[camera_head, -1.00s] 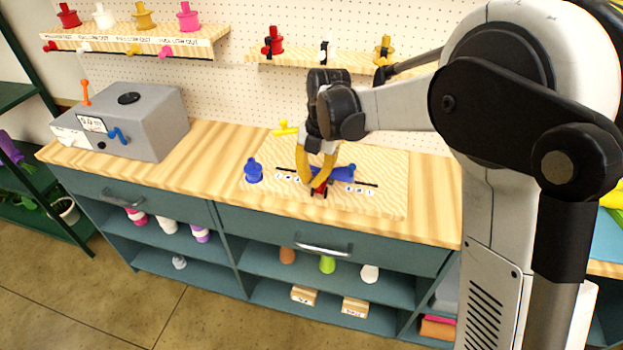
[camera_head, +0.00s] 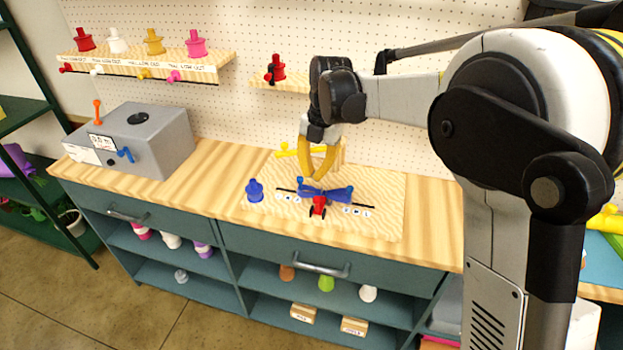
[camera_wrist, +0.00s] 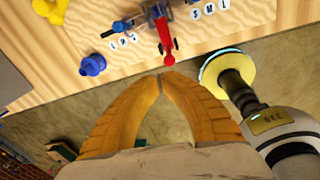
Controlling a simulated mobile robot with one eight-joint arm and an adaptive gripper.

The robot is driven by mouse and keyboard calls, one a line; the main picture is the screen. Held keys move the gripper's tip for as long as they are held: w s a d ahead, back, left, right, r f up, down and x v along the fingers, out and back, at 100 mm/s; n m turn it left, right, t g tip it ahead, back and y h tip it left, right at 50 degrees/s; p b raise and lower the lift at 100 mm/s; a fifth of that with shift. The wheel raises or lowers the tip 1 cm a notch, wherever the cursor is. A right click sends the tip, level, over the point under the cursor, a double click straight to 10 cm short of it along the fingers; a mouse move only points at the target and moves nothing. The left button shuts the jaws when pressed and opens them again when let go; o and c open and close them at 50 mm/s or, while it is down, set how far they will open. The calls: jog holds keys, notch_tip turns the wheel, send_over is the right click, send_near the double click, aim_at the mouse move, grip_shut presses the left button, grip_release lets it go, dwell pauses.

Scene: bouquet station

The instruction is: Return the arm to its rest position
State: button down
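My gripper (camera_head: 324,178) hangs above the wooden board (camera_head: 385,222) on the bench. Its yellow fingers curve inward and their tips meet, with nothing visible between them; the wrist view shows the closed tips (camera_wrist: 160,76) too. Below lies a blue bow-shaped piece (camera_head: 338,194) with a red piece (camera_head: 318,207) at its front, on a dark slot line. In the wrist view the red piece (camera_wrist: 164,45) appears just beyond the fingertips, apart from them. My arm reaches in from the right and is still extended over the bench.
A blue knobbed piece (camera_head: 254,191) stands at the board's left, and a yellow piece (camera_head: 290,151) is behind it. A grey box (camera_head: 150,142) with levers stands on the left of the bench. Shelves with coloured spools (camera_head: 154,41) line the pegboard.

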jog(key=shift+s+d, duration=0.1)
dwell(0.3)
jog(key=s+d+r+m+t+b, duration=0.2)
jog(key=s+d+r+m, duration=0.4)
jog(key=m, duration=0.3)
jog(key=s+d+f+m+t, duration=0.1)
jog(key=s+d+f+m, duration=0.1)
jog(key=s+m, duration=0.4)
jog(key=s+d+f+m+t+h+b, duration=0.1)
jog(key=s+d+m+t, duration=0.1)
jog(key=s+d+m, duration=0.2)
jog(key=s+d+f+m+t+b, duration=0.1)
jog(key=s+d+f+m+t, duration=0.1)
jog(key=s+m, duration=0.7)
jog(key=d+m, duration=0.1)
jog(key=m, duration=0.1)
jog(key=shift+s+d+f+m, duration=0.15)
jog(key=shift+s+f+m, duration=0.15)
jog(key=shift+s+f, duration=0.05)
